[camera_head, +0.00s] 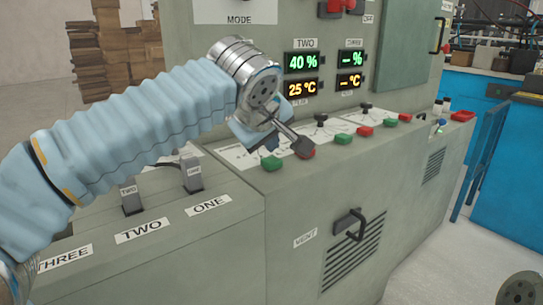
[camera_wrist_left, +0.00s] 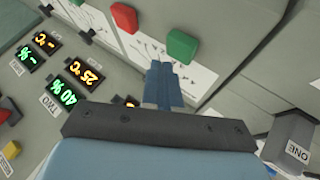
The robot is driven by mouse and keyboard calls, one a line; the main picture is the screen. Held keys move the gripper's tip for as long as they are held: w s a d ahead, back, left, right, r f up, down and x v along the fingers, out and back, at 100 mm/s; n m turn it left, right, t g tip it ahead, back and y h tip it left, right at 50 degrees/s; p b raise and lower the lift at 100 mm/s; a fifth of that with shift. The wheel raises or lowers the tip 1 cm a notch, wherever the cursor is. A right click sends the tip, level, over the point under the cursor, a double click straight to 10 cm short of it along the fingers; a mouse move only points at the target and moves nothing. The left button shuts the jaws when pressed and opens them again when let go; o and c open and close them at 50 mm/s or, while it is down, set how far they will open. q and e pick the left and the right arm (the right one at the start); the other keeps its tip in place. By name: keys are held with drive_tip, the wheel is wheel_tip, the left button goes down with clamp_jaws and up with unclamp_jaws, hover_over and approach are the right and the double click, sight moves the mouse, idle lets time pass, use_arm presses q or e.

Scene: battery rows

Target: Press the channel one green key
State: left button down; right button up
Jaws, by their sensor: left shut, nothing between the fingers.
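The leftmost green key (camera_head: 272,163) sits on the front edge of the sloped console. A red key (camera_head: 308,153) is just right of it. In the left wrist view the gripper (camera_wrist_left: 163,80) points toward the panel between the green key (camera_wrist_left: 182,46) and the displays. The red key (camera_wrist_left: 124,17) is further left there. The channel one display is hidden behind my wrist. I cannot tell whether the tips touch anything.
More red and green keys (camera_head: 364,131) and small black levers (camera_head: 320,118) run rightward along the console. Displays (camera_head: 302,62) stand behind. Large levers (camera_head: 192,175) labelled ONE and TWO are at left. A black handle (camera_head: 349,224) sticks out of the console front.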

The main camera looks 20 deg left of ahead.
sight(270, 162)
use_arm(q)
wheel_tip(270, 162, up, 5)
drive_tip(key=p, duration=0.4)
drive_tip(key=shift+p, duration=0.3)
idle(0.5)
